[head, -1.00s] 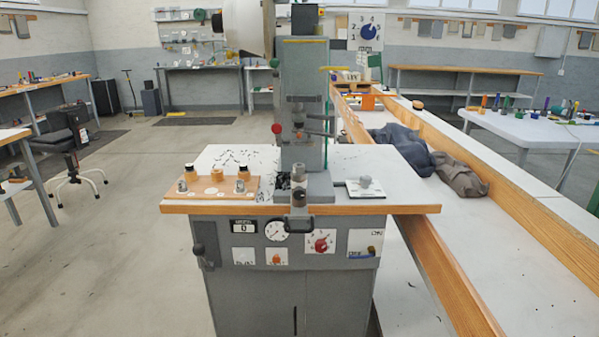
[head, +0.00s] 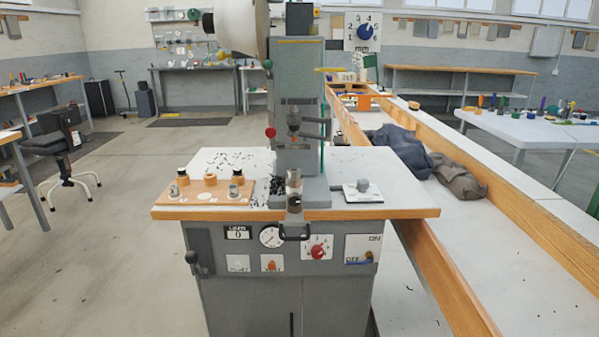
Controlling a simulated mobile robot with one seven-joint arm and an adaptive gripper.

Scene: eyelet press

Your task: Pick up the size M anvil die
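A wooden die board (head: 217,200) lies at the left front of the press table. Small dies stand on it: a metallic one at the front left (head: 175,191), another at the front right (head: 233,191), and dark-topped ones behind at the left (head: 183,177) and right (head: 238,177). An orange-brown ring-like piece (head: 210,179) stands between the rear ones. A pale round spot lies at the board's front middle. Size marks are too small to read, so I cannot tell which die is size M. A metallic cylinder (head: 294,181) stands at the press's lower front. My gripper is not in view.
The grey press column (head: 298,120) rises mid-table. A white plate with a grey knob (head: 363,189) lies right of it. Dark scraps litter the tabletop. A wood-edged long bench (head: 480,225) holding dark cloths runs along the right.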

